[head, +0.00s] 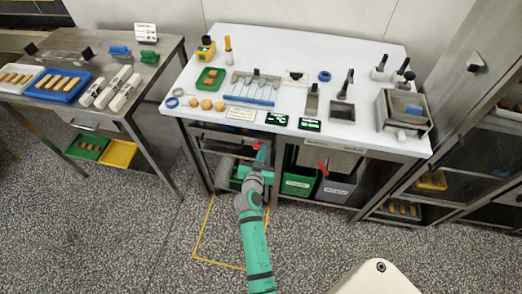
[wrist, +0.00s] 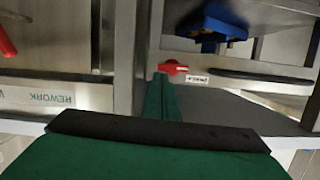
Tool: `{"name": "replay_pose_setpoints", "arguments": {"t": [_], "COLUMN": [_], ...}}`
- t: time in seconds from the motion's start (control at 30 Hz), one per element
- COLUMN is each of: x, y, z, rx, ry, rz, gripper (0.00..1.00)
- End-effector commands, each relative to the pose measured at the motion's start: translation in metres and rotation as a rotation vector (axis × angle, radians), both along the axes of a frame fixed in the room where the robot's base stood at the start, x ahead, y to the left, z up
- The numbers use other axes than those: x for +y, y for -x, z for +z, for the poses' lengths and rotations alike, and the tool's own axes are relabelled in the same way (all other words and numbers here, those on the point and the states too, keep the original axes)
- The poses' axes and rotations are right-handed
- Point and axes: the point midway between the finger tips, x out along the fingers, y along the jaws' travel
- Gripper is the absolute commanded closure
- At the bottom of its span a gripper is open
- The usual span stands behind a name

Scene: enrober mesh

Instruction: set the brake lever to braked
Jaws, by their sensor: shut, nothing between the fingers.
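A small red lever (head: 261,153), which looks like the brake lever, sits under the front edge of the white-topped table, just beyond my gripper (head: 259,166). In the wrist view the red lever (wrist: 174,68) lies right at the tips of my gripper (wrist: 163,78), beside a small white label too small to read. My fingers are shut with nothing between them. I cannot tell whether they touch the lever. Its lower part is partly hidden behind the fingertips.
A second red handle (head: 323,169) hangs further right under the table; bins (head: 298,184) stand between and behind. The white tabletop (head: 300,60) carries several tools and trays. A blue object (wrist: 212,22) shows near the lever. The floor in front is clear.

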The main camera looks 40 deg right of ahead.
Motion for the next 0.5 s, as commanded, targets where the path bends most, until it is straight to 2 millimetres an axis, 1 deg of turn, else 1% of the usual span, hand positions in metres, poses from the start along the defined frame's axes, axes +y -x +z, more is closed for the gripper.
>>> {"name": "replay_pose_setpoints", "arguments": {"t": [0.3, 0.5], "x": [-0.0051, -0.0055], "y": [0.0057, 0.0063], "z": [-0.0068, -0.0091], "rx": [-0.208, -0.285], "ry": [-0.178, -0.243], "rz": [-0.002, 0.000], "gripper": [1.00, 1.00]}}
